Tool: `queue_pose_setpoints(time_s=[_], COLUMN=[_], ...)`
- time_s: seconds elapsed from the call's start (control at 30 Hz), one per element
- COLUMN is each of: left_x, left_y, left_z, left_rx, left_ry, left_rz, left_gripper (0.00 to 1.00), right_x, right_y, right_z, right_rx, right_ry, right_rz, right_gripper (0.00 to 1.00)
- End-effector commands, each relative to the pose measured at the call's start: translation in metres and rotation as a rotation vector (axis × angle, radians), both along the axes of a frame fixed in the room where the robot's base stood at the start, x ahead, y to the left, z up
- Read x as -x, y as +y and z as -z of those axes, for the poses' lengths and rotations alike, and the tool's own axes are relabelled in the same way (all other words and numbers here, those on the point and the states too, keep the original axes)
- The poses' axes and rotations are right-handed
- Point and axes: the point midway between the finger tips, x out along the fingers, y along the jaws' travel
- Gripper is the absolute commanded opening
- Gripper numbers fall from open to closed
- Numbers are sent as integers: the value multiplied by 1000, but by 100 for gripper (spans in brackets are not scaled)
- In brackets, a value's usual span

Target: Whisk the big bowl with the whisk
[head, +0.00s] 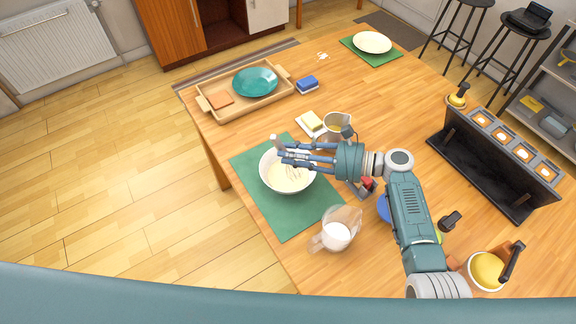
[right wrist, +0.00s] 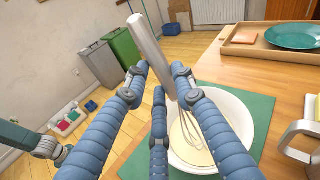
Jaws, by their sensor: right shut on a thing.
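The big white bowl (head: 287,183) stands on a green mat (head: 250,166) near the table's left edge, with a pale yellow mixture inside. My right gripper (head: 284,152) is above the bowl, its blue fingers shut on the whisk (head: 276,143). In the right wrist view, the whisk's grey handle (right wrist: 148,45) leans up to the left between the fingers. Its wires (right wrist: 190,128) reach down into the bowl (right wrist: 238,112). Whether the wires touch the mixture or the bowl's bottom is hard to tell. My left gripper is not in view.
A glass jug (head: 343,222) with white liquid stands close below the bowl. A butter dish (head: 311,124) and a metal cup (head: 337,126) stand above it. A wooden tray (head: 210,112) with a teal plate (head: 255,81) lies further back. The mat's lower part is clear.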

Motion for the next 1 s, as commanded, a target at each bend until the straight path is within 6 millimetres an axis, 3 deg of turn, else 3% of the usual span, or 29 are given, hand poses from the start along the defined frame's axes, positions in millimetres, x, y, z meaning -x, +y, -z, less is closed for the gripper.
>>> queue_pose_setpoints(time_s=[0.2, 0.37, 1.0], left_x=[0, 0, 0], left_y=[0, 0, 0], left_z=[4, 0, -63], left_rx=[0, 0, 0], left_ry=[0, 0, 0], left_rz=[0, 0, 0], left_gripper=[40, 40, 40], right_x=[-8, -9, -9], right_y=[19, 21, 21], right_z=[0, -4, -68], right_rx=[-2, 0, -1], right_ry=[0, 0, 0], right_rz=[-1, -1, -1], right_gripper=[0, 0, 0])
